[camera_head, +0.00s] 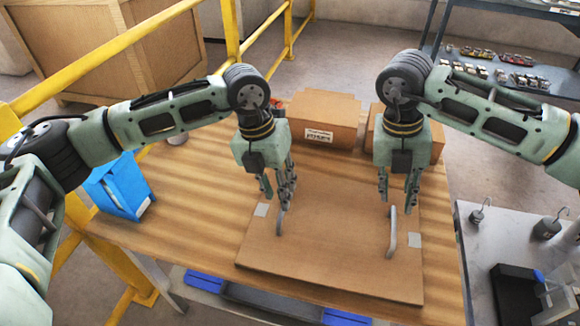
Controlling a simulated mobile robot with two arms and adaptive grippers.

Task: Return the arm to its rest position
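My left gripper (277,199) points down above the left handle (280,222) of a flat brown board (325,262) on the wooden table (190,215). Its fingers are apart, and I see nothing held between them. My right gripper (397,203) points down just above and behind the upright right handle (392,236). Its fingers are spread with an empty gap between them. Both arms reach in from the sides, bent at the wrist joints. Whether the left fingertips touch the left handle I cannot tell.
Cardboard boxes (322,112) stand behind the grippers. A blue container (113,187) is at the table's left edge, near yellow railings (232,30). A grey bench (505,235) with weights is at right, and a shelf (500,62) with small parts is behind it.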

